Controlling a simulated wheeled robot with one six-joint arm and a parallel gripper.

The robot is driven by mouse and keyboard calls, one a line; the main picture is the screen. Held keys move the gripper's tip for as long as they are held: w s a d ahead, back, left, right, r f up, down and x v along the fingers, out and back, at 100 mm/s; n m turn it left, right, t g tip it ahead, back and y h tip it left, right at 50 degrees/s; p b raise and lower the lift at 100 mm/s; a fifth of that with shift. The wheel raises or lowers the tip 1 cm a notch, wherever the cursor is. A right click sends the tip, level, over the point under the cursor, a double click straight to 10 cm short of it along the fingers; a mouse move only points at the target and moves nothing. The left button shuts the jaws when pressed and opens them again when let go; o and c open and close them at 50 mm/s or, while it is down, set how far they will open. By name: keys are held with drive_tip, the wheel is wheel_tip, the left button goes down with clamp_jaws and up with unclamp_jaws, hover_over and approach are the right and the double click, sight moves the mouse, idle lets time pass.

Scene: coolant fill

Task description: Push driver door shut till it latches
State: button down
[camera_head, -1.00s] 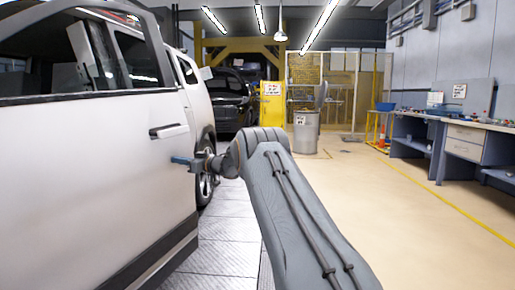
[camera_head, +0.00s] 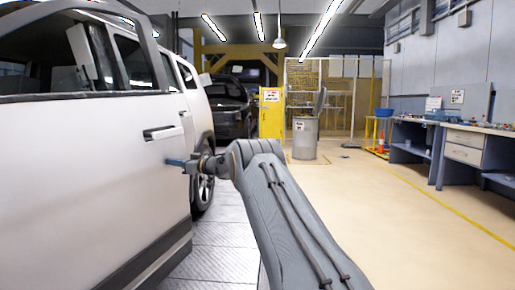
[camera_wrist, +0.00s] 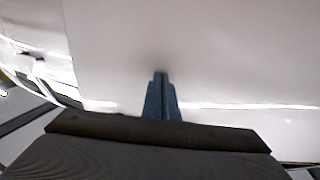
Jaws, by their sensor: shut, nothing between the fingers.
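The white driver door (camera_head: 90,180) fills the left of the head view, with a dark window frame and a handle (camera_head: 163,132) near its rear edge. That edge stands out from the car body behind it, so the door looks ajar. My gripper (camera_head: 170,162) is shut and empty, with its blue fingers pointing at the door below the handle. In the wrist view the shut fingers (camera_wrist: 161,88) meet or nearly meet the white panel (camera_wrist: 200,50). A faint dark smudge shows at their tips. The latch is hidden.
The car's rear side (camera_head: 196,95) and rear wheel (camera_head: 203,188) are behind the door. A grey bin (camera_head: 305,138) and yellow cabinet (camera_head: 271,112) stand farther back. A workbench (camera_head: 465,148) lines the right wall. The floor between is clear.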

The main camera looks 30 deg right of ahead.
drive_tip(key=shift+b+x, duration=1.6)
drive_tip(key=shift+b, duration=0.35)
drive_tip(key=shift+w+a, duration=0.1)
